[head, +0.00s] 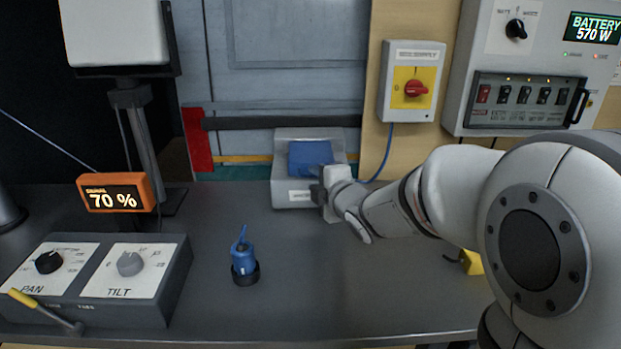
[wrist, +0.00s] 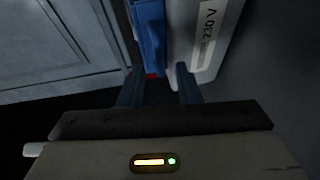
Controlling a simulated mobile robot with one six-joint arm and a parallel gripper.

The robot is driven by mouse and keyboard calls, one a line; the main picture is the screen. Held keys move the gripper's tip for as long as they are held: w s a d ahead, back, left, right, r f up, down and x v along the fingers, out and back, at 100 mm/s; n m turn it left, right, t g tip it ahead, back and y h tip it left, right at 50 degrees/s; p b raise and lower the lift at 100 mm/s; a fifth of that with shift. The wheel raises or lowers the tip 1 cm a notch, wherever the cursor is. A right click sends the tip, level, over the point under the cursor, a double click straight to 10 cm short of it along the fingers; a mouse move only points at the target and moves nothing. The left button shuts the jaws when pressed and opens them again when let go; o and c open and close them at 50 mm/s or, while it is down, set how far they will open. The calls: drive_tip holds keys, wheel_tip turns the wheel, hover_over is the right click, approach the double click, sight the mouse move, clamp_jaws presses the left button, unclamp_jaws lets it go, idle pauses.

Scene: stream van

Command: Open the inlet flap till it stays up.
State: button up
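The inlet is a light grey box (head: 293,193) at the back of the counter, with a blue flap (head: 310,156) on its upper front. The flap appears to lie down against the box, its lower right partly hidden by my gripper. My gripper (head: 326,180) is at the box's front right corner. In the wrist view my gripper (wrist: 160,80) has its two dark fingers apart. The blue flap (wrist: 150,35) and the box face with a "230 V" label (wrist: 206,38) lie just beyond the fingertips. I cannot tell whether a finger touches the flap.
A blue plug (head: 243,260) stands in a dark ring on the counter. A pan-tilt panel (head: 98,280) and an orange 70 % display (head: 117,193) are at left. A red-knobbed switch box (head: 411,80) hangs behind.

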drive_tip(key=shift+x, duration=0.95)
drive_tip(key=shift+c, duration=0.3)
clamp_jaws()
